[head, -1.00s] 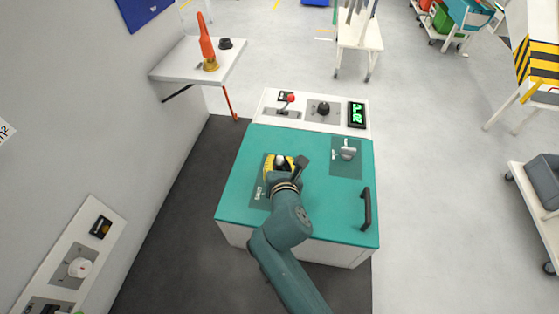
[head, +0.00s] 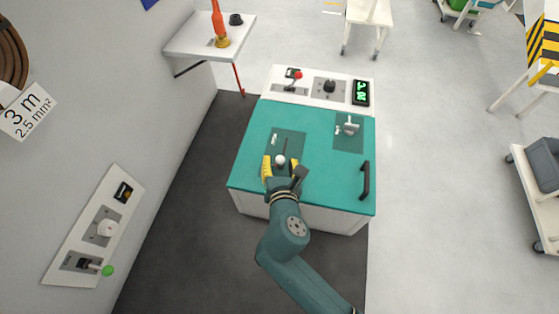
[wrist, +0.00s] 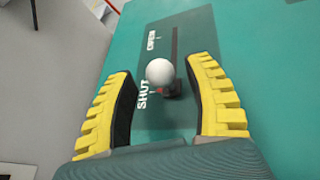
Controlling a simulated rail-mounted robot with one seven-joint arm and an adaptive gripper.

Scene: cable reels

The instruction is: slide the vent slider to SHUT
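The vent slider's white ball knob (head: 280,160) stands on a dark plate on the teal cabinet top. In the wrist view the knob (wrist: 160,72) has its base at the near end of the slot, beside the SHUT label (wrist: 143,95). The OPEN label (wrist: 151,40) is by the far part of the slot, which is empty. My gripper (head: 281,168) is open, its yellow fingers on either side of the knob. The wrist view shows gaps between the knob and both fingers.
A grey turn handle (head: 351,126) and a black bar handle (head: 366,181) are to the right on the cabinet top (head: 320,190). Behind is a white control panel (head: 310,88) with a red-knobbed lever and a green display. A wall shelf (head: 193,40) stands at the back left.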

